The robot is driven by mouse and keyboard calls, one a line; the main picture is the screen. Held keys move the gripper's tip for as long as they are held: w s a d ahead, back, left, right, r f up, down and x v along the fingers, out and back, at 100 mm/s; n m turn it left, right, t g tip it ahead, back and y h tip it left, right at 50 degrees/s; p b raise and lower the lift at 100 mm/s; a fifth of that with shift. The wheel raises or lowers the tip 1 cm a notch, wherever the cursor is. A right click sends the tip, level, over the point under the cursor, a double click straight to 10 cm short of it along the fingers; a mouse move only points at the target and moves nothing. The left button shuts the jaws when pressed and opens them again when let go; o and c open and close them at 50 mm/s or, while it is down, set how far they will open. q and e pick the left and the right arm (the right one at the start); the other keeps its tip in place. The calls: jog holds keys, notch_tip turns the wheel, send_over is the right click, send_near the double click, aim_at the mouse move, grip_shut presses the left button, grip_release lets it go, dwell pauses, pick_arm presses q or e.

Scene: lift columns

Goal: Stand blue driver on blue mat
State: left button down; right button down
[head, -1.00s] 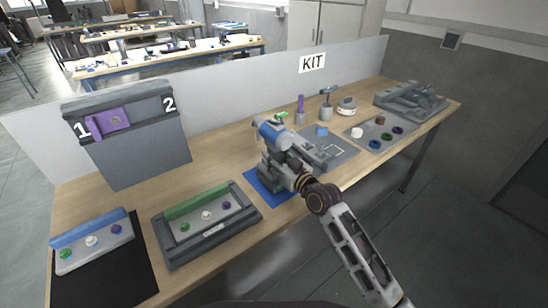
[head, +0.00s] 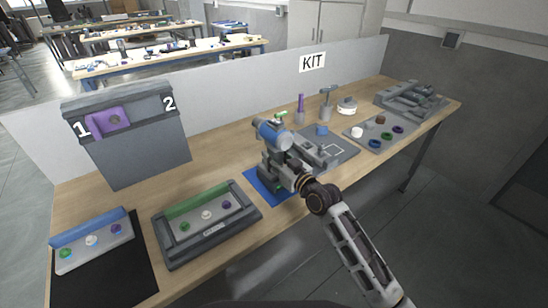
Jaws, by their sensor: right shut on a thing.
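The blue mat (head: 279,200) lies flat near the front edge of the bench, partly covered by my right arm. My left gripper is not in view.
A grey tray with a green bar (head: 199,201) stands just left of the mat. Behind are a purple driver (head: 301,104) in a holder and the KIT panel (head: 225,105).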

jog(key=shift+r, duration=0.1)
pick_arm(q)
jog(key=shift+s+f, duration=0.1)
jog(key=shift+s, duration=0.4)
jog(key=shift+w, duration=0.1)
pick_arm(e)
jog(key=c, duration=1.2)
grip_release()
jog(key=shift+c, duration=0.2)
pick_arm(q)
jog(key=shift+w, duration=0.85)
pick_arm(e)
jog(key=o, duration=0.3)
jog(key=shift+f, duration=0.2)
jog(key=shift+o, duration=0.2)
jog(key=shift+f, duration=0.15)
jog(key=shift+v, duration=0.95)
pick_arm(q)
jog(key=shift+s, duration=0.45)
pick_arm(e)
jog(key=v, duration=1)
